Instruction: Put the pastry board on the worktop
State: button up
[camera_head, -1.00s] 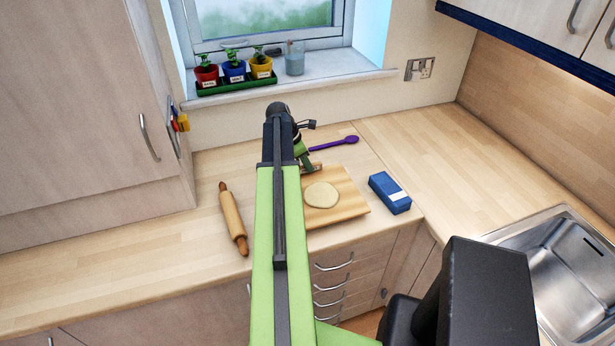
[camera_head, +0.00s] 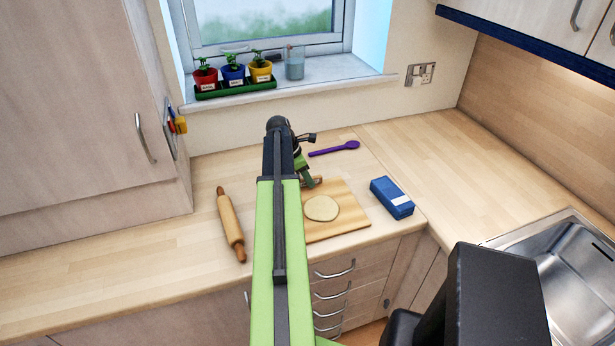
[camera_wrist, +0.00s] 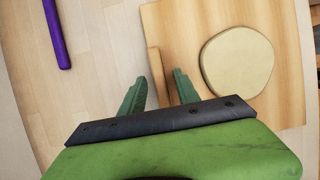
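The pastry board (camera_head: 350,208) is a light wooden square lying on the worktop (camera_head: 130,236), close to the front edge. A round pale disc of dough (camera_head: 321,208) rests on it. My gripper (camera_head: 312,184) is at the board's back edge, partly hidden by my arm. In the wrist view, the board (camera_wrist: 185,28) fills the right side, with the dough (camera_wrist: 237,65) on it. A narrow wooden strip (camera_wrist: 156,72) runs along its near-left edge. My open gripper (camera_wrist: 158,80) has its two green fingers on either side of that strip; I cannot tell whether they touch it.
A rolling pin (camera_head: 230,224) lies left of the board, a blue box (camera_head: 391,198) to its right and a purple spoon (camera_head: 334,149) behind it. The sink (camera_head: 575,270) is at the right. Potted plants (camera_head: 234,79) stand on the windowsill. The worktop at left is clear.

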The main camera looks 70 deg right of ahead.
jog(key=shift+r, duration=0.1)
jog(key=shift+r+p, duration=0.25)
jog(key=shift+p, duration=0.1)
jog(key=p+v, duration=1)
jog(key=v, duration=0.1)
jog(key=shift+w+r+p, duration=0.15)
jog(key=shift+r+p, duration=0.1)
jog(key=shift+p, duration=0.05)
jog(key=shift+a, duration=0.1)
